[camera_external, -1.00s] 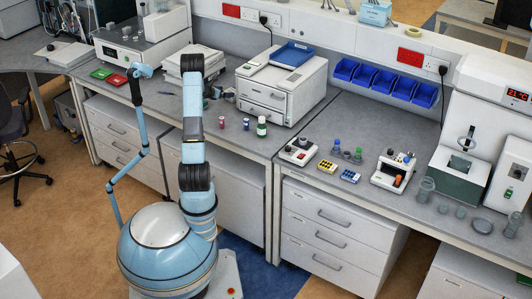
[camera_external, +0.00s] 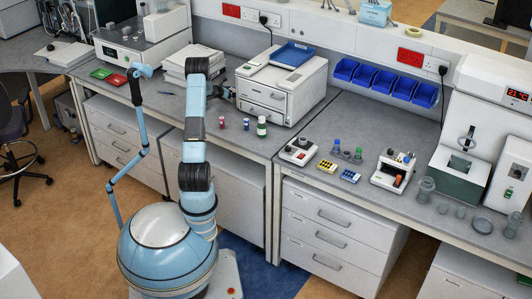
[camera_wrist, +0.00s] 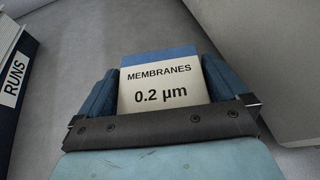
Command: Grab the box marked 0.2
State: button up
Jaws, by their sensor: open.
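The box marked "MEMBRANES 0.2 µm" (camera_wrist: 160,93), with a white label and a blue top band, shows upright in the wrist view. My gripper (camera_wrist: 160,85) is open, with one blue finger on each side of the box, both very close to its sides. Whether either finger touches it I cannot tell. The box's lower part is hidden behind the dark gripper bar. In the external view, part of my gripper (camera_external: 229,92) shows beside the printer, mostly hidden by my arm, and I cannot make out the box there.
The printer (camera_external: 283,84) is close on the right of my gripper. Small bottles, including a green-labelled one (camera_external: 262,127), stand on the bench in front of it.

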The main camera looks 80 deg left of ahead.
jog(key=c, duration=0.7)
